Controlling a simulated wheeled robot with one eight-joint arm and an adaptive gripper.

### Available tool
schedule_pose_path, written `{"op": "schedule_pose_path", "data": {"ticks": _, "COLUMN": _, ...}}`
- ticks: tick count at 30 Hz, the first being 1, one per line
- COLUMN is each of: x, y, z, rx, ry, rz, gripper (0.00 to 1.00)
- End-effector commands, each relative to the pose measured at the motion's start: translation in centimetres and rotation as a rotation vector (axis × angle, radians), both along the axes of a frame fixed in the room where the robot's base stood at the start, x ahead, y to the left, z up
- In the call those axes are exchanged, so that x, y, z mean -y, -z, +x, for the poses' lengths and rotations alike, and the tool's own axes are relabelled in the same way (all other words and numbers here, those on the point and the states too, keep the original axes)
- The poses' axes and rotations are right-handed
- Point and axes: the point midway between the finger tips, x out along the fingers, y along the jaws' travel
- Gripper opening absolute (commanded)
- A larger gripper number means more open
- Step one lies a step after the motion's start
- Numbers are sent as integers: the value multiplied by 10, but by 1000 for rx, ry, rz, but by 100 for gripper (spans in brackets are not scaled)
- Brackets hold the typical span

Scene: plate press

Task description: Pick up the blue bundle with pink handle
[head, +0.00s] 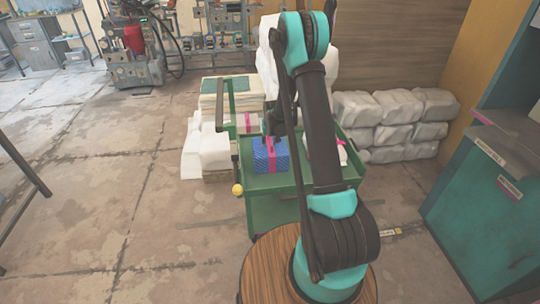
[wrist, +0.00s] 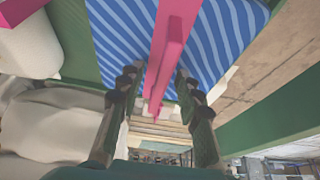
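The blue bundle (head: 262,160) has a pink band and handle and sits on the green cart's top (head: 285,184), left of my arm. In the wrist view its striped blue side (wrist: 212,45) fills the upper middle, with the pink handle (wrist: 170,45) running down between my fingers. My gripper (wrist: 156,78) is open, with one finger on each side of the handle and a gap visible on both sides. In the head view my gripper (head: 275,125) is small and dark just above the bundle; whether it touches it cannot be told.
A white bundle with pink (head: 341,150) lies on the cart to the right, partly behind my arm. The cart's green rail (head: 230,102) rises at its left. White sacks (head: 206,152) and stacked grey sacks (head: 392,125) stand around. The floor at left is open.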

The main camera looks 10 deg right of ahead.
Motion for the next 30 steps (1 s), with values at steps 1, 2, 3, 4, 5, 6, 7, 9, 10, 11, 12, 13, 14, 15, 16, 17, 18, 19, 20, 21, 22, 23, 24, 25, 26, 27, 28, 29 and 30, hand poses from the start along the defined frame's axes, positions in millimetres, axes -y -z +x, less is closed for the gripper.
{"op": "schedule_pose_path", "data": {"ticks": 1, "x": 0, "y": 1, "z": 0, "rx": 0, "ry": 0, "rz": 0, "gripper": 34}}
{"op": "schedule_pose_path", "data": {"ticks": 2, "x": 0, "y": 1, "z": 0, "rx": 0, "ry": 0, "rz": 0, "gripper": 34}}
{"op": "schedule_pose_path", "data": {"ticks": 3, "x": 0, "y": 1, "z": 0, "rx": 0, "ry": 0, "rz": 0, "gripper": 34}}
{"op": "schedule_pose_path", "data": {"ticks": 4, "x": 0, "y": 1, "z": 0, "rx": 0, "ry": 0, "rz": 0, "gripper": 34}}
{"op": "schedule_pose_path", "data": {"ticks": 5, "x": 0, "y": 1, "z": 0, "rx": 0, "ry": 0, "rz": 0, "gripper": 34}}
{"op": "schedule_pose_path", "data": {"ticks": 6, "x": 0, "y": 1, "z": 0, "rx": 0, "ry": 0, "rz": 0, "gripper": 34}}
{"op": "schedule_pose_path", "data": {"ticks": 7, "x": 0, "y": 1, "z": 0, "rx": 0, "ry": 0, "rz": 0, "gripper": 34}}
{"op": "schedule_pose_path", "data": {"ticks": 9, "x": 0, "y": 1, "z": 0, "rx": 0, "ry": 0, "rz": 0, "gripper": 34}}
{"op": "schedule_pose_path", "data": {"ticks": 10, "x": 0, "y": 1, "z": 0, "rx": 0, "ry": 0, "rz": 0, "gripper": 33}}
{"op": "schedule_pose_path", "data": {"ticks": 11, "x": 0, "y": 1, "z": 0, "rx": 0, "ry": 0, "rz": 0, "gripper": 30}}
{"op": "schedule_pose_path", "data": {"ticks": 12, "x": 0, "y": 1, "z": 0, "rx": 0, "ry": 0, "rz": 0, "gripper": 25}}
{"op": "schedule_pose_path", "data": {"ticks": 13, "x": 0, "y": 1, "z": 0, "rx": 0, "ry": 0, "rz": 0, "gripper": 21}}
{"op": "schedule_pose_path", "data": {"ticks": 14, "x": 0, "y": 1, "z": 0, "rx": 0, "ry": 0, "rz": 0, "gripper": 17}}
{"op": "schedule_pose_path", "data": {"ticks": 15, "x": 0, "y": 1, "z": 0, "rx": 0, "ry": 0, "rz": 0, "gripper": 12}}
{"op": "schedule_pose_path", "data": {"ticks": 16, "x": 0, "y": 1, "z": 0, "rx": 0, "ry": 0, "rz": 0, "gripper": 8}}
{"op": "schedule_pose_path", "data": {"ticks": 17, "x": 0, "y": 1, "z": 0, "rx": 0, "ry": 0, "rz": 0, "gripper": 5}}
{"op": "schedule_pose_path", "data": {"ticks": 18, "x": 0, "y": 1, "z": 0, "rx": 0, "ry": 0, "rz": 0, "gripper": 0}}
{"op": "schedule_pose_path", "data": {"ticks": 19, "x": 0, "y": 1, "z": 0, "rx": 0, "ry": 0, "rz": 0, "gripper": 0}}
{"op": "schedule_pose_path", "data": {"ticks": 20, "x": 0, "y": 1, "z": 0, "rx": 0, "ry": 0, "rz": 0, "gripper": 0}}
{"op": "schedule_pose_path", "data": {"ticks": 21, "x": 0, "y": 1, "z": 0, "rx": 0, "ry": 0, "rz": 0, "gripper": 0}}
{"op": "schedule_pose_path", "data": {"ticks": 22, "x": 0, "y": 1, "z": 0, "rx": 0, "ry": 0, "rz": 0, "gripper": 0}}
{"op": "schedule_pose_path", "data": {"ticks": 23, "x": 0, "y": 1, "z": 0, "rx": 0, "ry": 0, "rz": 0, "gripper": 0}}
{"op": "schedule_pose_path", "data": {"ticks": 24, "x": 0, "y": 1, "z": 0, "rx": 0, "ry": 0, "rz": 0, "gripper": 0}}
{"op": "schedule_pose_path", "data": {"ticks": 25, "x": 0, "y": 1, "z": 0, "rx": 0, "ry": 0, "rz": 0, "gripper": 0}}
{"op": "schedule_pose_path", "data": {"ticks": 26, "x": 0, "y": 1, "z": 0, "rx": 0, "ry": 0, "rz": 0, "gripper": 0}}
{"op": "schedule_pose_path", "data": {"ticks": 27, "x": 0, "y": 1, "z": 0, "rx": 0, "ry": 0, "rz": 0, "gripper": 0}}
{"op": "schedule_pose_path", "data": {"ticks": 28, "x": 0, "y": 1, "z": 0, "rx": 0, "ry": 0, "rz": 0, "gripper": 0}}
{"op": "schedule_pose_path", "data": {"ticks": 29, "x": 0, "y": 1, "z": 0, "rx": 0, "ry": 0, "rz": 0, "gripper": 0}}
{"op": "schedule_pose_path", "data": {"ticks": 30, "x": 0, "y": 1, "z": 0, "rx": 0, "ry": 0, "rz": 0, "gripper": 0}}
